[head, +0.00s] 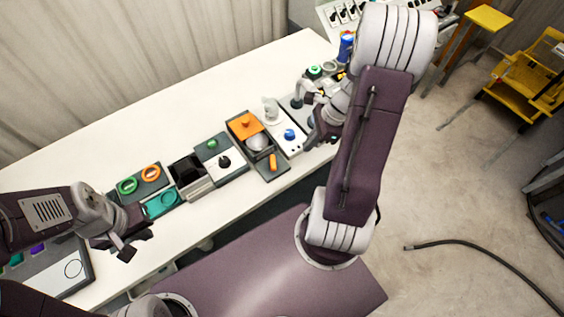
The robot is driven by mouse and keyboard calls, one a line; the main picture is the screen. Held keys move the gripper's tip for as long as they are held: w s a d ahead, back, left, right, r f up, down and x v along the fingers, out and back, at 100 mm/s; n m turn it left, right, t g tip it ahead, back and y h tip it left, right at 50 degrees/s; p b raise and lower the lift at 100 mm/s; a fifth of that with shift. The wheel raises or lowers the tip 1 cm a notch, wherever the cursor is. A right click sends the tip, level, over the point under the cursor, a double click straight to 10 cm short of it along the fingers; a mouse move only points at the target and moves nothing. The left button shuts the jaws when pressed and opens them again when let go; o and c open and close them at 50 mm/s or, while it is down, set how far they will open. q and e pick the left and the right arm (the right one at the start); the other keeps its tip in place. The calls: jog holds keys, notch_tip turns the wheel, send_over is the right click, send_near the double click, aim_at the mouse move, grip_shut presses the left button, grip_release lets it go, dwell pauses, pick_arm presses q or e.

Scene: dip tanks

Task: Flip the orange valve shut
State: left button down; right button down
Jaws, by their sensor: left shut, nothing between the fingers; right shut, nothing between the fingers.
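A small orange lever handle (272,161) is on the front plate of a dark unit with a grey dome (257,142). A larger orange block (245,122) sits at the back of the same unit. An orange ring (151,173) is on another dark panel further left. I cannot tell for certain which orange part is the valve. My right gripper (313,137) is shut and empty, to the right of the dark unit, beside the white plate with a blue knob. My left gripper (128,249) is shut and empty at the table's front edge, well left of the lever.
The white table (200,90) has free room behind the row of devices. A green ring (127,186), a black open box (188,171), a panel with a black knob (224,162) and a blue knob (290,134) stand in the row. A blue can (345,46) stands at the far right.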

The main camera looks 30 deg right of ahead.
aim_at(273, 164)
jog(key=b+x, duration=0.2)
jog(key=x, duration=0.8)
jog(key=shift+f, duration=0.1)
jog(key=shift+w+a, duration=0.25)
jog(key=shift+a, duration=0.35)
jog(key=shift+w+a, duration=0.25)
jog(key=shift+a, duration=0.4)
jog(key=shift+w+a, duration=0.35)
jog(key=shift+a, duration=0.3)
